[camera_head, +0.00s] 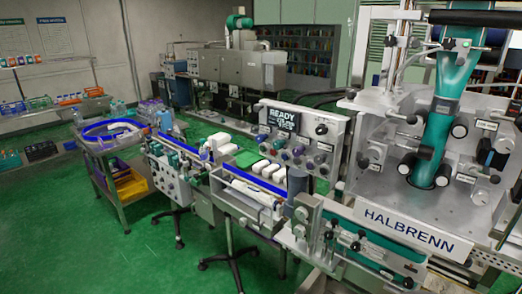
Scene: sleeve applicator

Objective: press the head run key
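The sleeve applicator (393,186) fills the right side of the head view, a pale metal machine with a teal sleeve film (437,130) running down its front. A grey control panel (313,128) stands left of it. The panel carries a dark display (283,120) whose top line reads "READY", with smaller text below that I cannot read. Several round knobs and buttons (298,151) sit under the display. Their labels are too small to read, so I cannot tell which one is the head run key. My gripper is not in view.
A conveyor with blue rails (252,181) and white packs (271,171) runs below the panel. A trolley (121,203) with yellow bins stands at left. Stand legs (236,262) spread on the green floor. The floor at front left (70,245) is clear.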

